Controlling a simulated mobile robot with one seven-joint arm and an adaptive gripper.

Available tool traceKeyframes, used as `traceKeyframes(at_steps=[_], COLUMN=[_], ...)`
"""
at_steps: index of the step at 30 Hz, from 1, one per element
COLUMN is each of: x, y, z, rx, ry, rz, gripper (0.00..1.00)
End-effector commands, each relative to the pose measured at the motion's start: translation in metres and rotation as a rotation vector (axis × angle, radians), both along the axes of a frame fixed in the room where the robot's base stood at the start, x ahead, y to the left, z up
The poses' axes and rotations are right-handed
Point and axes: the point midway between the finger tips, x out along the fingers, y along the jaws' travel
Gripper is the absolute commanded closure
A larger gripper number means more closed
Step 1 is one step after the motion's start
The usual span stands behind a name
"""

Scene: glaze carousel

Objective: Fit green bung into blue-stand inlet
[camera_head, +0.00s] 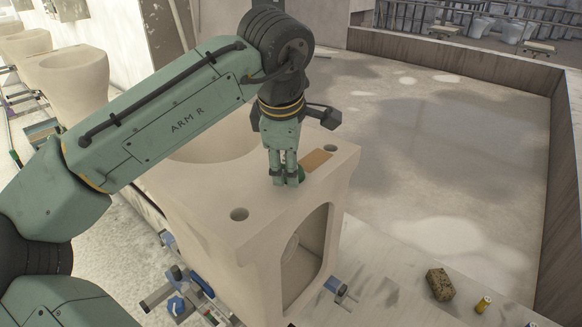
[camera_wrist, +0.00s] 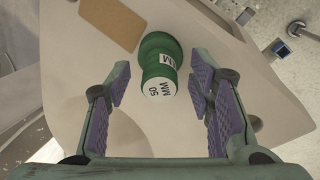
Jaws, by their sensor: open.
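The green bung (camera_wrist: 158,62) has a narrow waist and white labels; one reads 50 MM. It is on the top of the pale ceramic toilet body (camera_head: 205,212). In the head view only a sliver of the bung (camera_head: 301,172) shows behind my fingers. My gripper (camera_head: 284,182) is low over the body's top. In the wrist view my gripper (camera_wrist: 157,88) is open, with a purple-padded finger on each side and gaps to the bung. Blue-knobbed stand parts (camera_head: 177,305) show at the body's foot. I cannot tell which opening is the inlet or whether the bung sits in one.
A tan rectangular patch (camera_head: 317,160) lies on the body's top beside my gripper. A round hole (camera_head: 239,214) is in the top's near corner. A brown sponge block (camera_head: 441,284) and a small yellow cylinder (camera_head: 483,304) are at lower right. Other ceramic bodies (camera_head: 72,82) stand at left.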

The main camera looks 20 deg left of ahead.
Motion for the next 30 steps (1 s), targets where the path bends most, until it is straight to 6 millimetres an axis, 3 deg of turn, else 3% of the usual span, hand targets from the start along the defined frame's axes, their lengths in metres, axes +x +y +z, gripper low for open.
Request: traceKeyframes(at_steps=[4, 25, 30], x=[0.0, 0.0, 0.0001], y=[-0.0001, -0.0002, -0.0002], z=[0.0, 0.0003, 0.0005], rx=[0.0, 0.0, 0.001], ry=[0.0, 0.0, -0.001], rz=[0.0, -0.001, -0.001], gripper=[0.52, 0.99, 1.0])
